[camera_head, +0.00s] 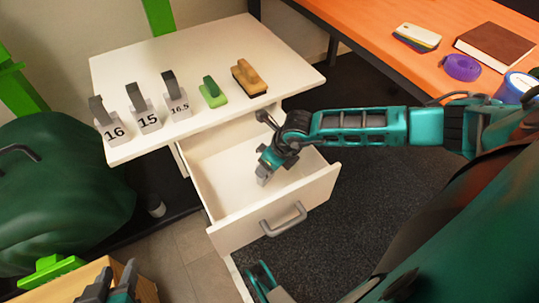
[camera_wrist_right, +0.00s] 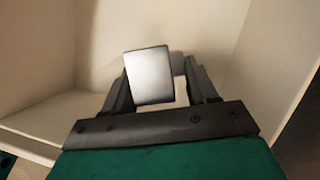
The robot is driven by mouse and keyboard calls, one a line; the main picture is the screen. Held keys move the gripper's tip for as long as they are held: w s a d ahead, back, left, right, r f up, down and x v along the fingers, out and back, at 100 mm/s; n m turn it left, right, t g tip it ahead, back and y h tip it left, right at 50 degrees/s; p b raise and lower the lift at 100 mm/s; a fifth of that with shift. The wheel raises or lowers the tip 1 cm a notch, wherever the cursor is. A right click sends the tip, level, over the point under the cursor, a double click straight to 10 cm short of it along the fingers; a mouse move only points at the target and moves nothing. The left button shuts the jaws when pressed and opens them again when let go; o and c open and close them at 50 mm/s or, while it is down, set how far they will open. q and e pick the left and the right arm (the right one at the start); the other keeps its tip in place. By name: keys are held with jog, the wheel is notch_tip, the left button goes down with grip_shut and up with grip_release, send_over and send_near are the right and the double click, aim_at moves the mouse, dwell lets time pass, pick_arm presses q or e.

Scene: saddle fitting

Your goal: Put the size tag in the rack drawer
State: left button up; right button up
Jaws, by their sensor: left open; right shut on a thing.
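The rack drawer (camera_head: 222,178) is pulled open below the white rack top and is pale inside. My right gripper (camera_head: 265,171) reaches down into the drawer space and is shut on a small grey block, the size tag (camera_head: 262,181). In the right wrist view the tag (camera_wrist_right: 149,75) shows a plain pale face between the fingers (camera_wrist_right: 160,85), with drawer walls around it. No number shows on it, and I cannot tell whether it touches the drawer floor. My left gripper (camera_head: 110,280) is open and empty at the bottom left.
On the rack top (camera_head: 215,45) stand tags marked 16 (camera_head: 114,131), 15 (camera_head: 148,121) and 16.5 (camera_head: 179,108), plus a green brush (camera_head: 212,95) and a brown brush (camera_head: 249,80). The drawer handle (camera_head: 284,219) faces front. An orange desk (camera_head: 400,75) stands at right.

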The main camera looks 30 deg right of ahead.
notch_tip(320, 180, down, 3)
jog(key=shift+b, duration=0.45)
jog(key=shift+f, duration=0.15)
jog(key=o, duration=1.4)
